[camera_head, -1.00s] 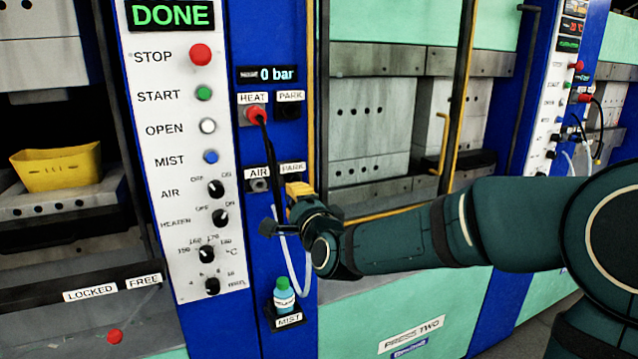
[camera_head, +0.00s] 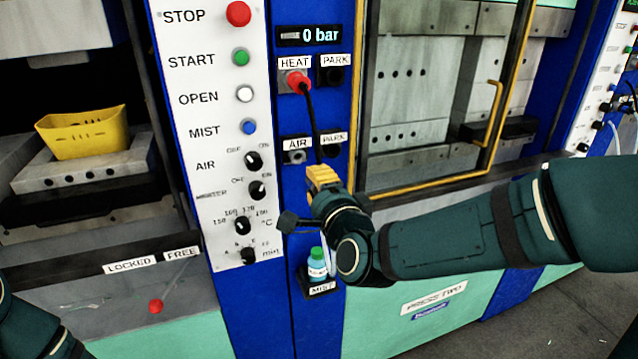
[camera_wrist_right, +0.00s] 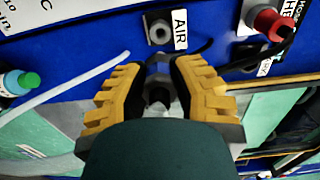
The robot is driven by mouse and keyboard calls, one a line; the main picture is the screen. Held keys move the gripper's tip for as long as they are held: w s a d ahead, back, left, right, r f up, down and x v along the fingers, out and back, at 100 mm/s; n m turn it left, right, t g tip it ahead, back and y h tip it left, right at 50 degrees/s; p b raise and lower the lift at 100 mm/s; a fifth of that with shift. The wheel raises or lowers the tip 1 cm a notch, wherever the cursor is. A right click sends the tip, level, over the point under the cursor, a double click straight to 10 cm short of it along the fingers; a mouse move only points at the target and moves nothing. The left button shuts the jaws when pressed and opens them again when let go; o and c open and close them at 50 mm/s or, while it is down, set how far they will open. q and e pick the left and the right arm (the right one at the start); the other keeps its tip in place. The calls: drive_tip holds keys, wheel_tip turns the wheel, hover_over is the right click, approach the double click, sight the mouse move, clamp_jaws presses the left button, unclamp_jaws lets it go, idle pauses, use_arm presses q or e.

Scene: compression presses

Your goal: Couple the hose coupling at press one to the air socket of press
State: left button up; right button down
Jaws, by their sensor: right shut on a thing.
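The air socket (camera_head: 297,156), a grey fitting with a dark hole, sits on the blue post beside the AIR label. It also shows in the wrist view (camera_wrist_right: 160,33), with nothing in it. My right gripper (camera_head: 322,178) is just below and right of the socket. Its yellow-padded fingers (camera_wrist_right: 158,92) are shut on the hose coupling (camera_wrist_right: 158,94), a dark and grey piece mostly hidden between them. The coupling is apart from the socket. A pale hose (camera_wrist_right: 70,82) runs at the left of the wrist view. My left gripper is out of view.
A red heat plug (camera_head: 298,82) with a black cable is above the AIR row. A mist bottle (camera_head: 317,262) with a green cap stands below my gripper. The control panel (camera_head: 215,150) is left. A yellow basket (camera_head: 85,132) sits in the left press.

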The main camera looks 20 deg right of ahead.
drive_tip(key=shift+f+b, duration=0.1)
drive_tip(key=shift+b, duration=0.35)
drive_tip(key=shift+w+b, duration=0.45)
drive_tip(key=shift+w, duration=1.05)
drive_tip(key=shift+w+b, duration=0.3)
drive_tip(key=shift+w, duration=1.1)
drive_tip(key=shift+b, duration=0.6)
drive_tip(key=shift+b, duration=0.65)
drive_tip(key=shift+w+a+b, duration=0.1)
drive_tip(key=shift+w+b, duration=0.5)
drive_tip(key=shift+w, duration=1.05)
